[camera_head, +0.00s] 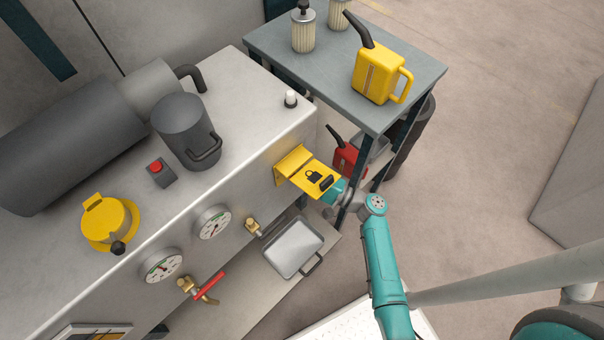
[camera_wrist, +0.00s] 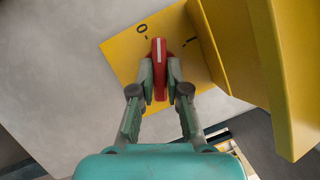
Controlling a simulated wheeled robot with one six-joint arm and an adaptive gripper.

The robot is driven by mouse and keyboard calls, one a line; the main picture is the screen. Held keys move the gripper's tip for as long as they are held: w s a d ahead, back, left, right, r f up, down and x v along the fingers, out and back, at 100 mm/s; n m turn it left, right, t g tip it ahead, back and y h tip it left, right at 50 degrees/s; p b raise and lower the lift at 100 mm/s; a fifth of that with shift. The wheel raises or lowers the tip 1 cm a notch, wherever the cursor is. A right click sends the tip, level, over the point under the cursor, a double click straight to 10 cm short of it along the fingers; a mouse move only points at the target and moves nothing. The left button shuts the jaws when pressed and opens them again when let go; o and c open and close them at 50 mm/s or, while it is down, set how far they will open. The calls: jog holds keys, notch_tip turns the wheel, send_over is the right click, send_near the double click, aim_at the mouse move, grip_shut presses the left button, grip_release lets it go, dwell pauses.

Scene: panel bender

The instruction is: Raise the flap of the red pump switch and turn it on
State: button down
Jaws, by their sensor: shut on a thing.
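The red switch knob (camera_wrist: 159,68) sits on a yellow plate (camera_wrist: 122,56) in the wrist view. A white line runs along the knob, whose upper end lies between a "0" mark at upper left and a short dark mark at right. My gripper (camera_wrist: 160,78) is shut on the red knob, one finger on each side. The yellow flap (camera_head: 318,178) is raised and sticks out from the machine's front in the head view, with a padlock picture on it. It also shows at the right of the wrist view (camera_wrist: 296,70). In the head view the flap hides the knob and my fingertips.
Two gauges (camera_head: 213,223) (camera_head: 162,266), a brass tap (camera_head: 253,228) and a red-handled valve (camera_head: 208,286) are left of the flap. A grey tray (camera_head: 293,247) lies below. A cart (camera_head: 420,70) with a yellow can (camera_head: 378,76) stands close on the right.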

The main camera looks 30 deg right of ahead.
jog(key=shift+s+a+f+m+t+h, duration=0.1)
jog(key=shift+m+t+h, duration=0.6)
jog(key=shift+m, duration=1.5)
jog(key=shift+w+a+f+m+t+h, duration=0.1)
jog(key=shift+m+t+h, duration=0.25)
jog(key=shift+m+t, duration=1.25)
jog(key=shift+s+a+f+m+t+h, duration=0.15)
jog(key=shift+m+h, duration=0.4)
jog(key=shift+m, duration=2.25)
jog(key=shift+d, duration=0.1)
jog(key=c, duration=1.2)
grip_release()
jog(key=shift+r, duration=0.1)
jog(key=shift+o, duration=0.2)
jog(key=v, duration=1.2)
